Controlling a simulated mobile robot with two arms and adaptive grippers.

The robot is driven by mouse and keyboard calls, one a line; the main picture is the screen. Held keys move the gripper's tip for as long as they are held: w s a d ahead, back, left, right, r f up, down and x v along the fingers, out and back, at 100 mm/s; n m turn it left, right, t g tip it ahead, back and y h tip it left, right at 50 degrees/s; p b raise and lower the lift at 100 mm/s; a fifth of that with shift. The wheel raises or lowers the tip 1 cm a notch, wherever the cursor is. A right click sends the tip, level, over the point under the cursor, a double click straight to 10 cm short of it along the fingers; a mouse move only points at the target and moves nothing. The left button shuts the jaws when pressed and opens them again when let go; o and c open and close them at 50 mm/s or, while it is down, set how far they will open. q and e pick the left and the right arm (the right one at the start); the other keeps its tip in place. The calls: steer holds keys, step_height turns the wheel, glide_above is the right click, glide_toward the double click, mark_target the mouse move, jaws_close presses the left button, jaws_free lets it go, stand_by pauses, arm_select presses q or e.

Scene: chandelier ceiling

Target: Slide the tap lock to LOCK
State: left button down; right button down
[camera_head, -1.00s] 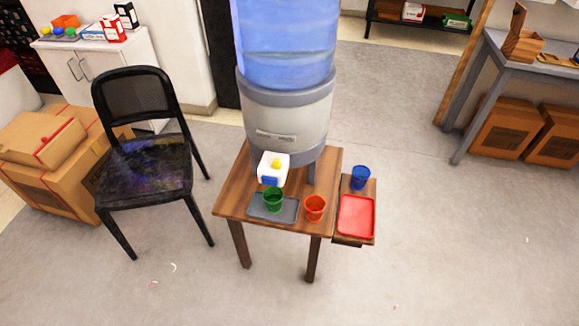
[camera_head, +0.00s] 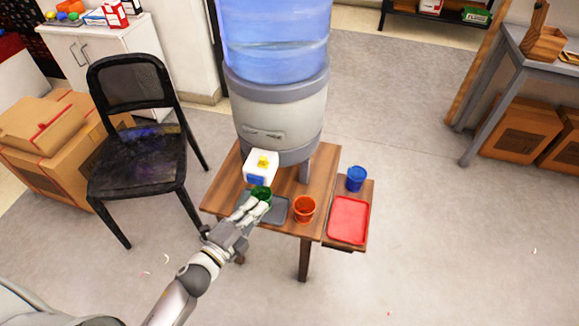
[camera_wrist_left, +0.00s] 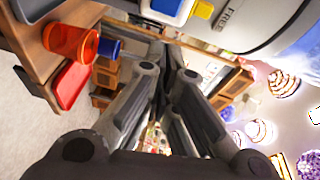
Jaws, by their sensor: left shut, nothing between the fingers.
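The water dispenser (camera_head: 278,112) stands on a wooden table. A white tap block (camera_head: 275,167) juts from its front, with a yellow piece (camera_head: 263,161) on top and a blue part (camera_head: 256,181) below. A label (camera_head: 262,135) is on the body behind the tap. In the left wrist view the word FREE (camera_wrist_left: 232,16) reads near the yellow piece (camera_wrist_left: 203,10); the LOCK end is not readable. My left gripper (camera_head: 260,205) is shut and empty, below the tap and in front of the green cup (camera_head: 261,190), partly hiding it. My right gripper is out of view.
A grey tray (camera_head: 279,211) lies under the green cup. An orange cup (camera_head: 304,209) stands right of it. A blue cup (camera_head: 356,178) and red tray (camera_head: 348,221) are on a lower side shelf.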

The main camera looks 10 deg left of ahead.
mark_target(263, 161)
arm_select(q)
steer(key=shift+m+h, duration=0.6)
steer(key=shift+m, duration=0.3)
steer(key=r, duration=0.1)
steer(key=d+r, duration=0.2)
steer(key=shift+w+r, duration=0.35)
steer(key=shift+w, duration=0.05)
steer(key=w+p, duration=0.1)
steer(key=w, duration=0.8)
steer(key=shift+w+a+p, duration=0.2)
steer(key=shift+p, duration=0.2)
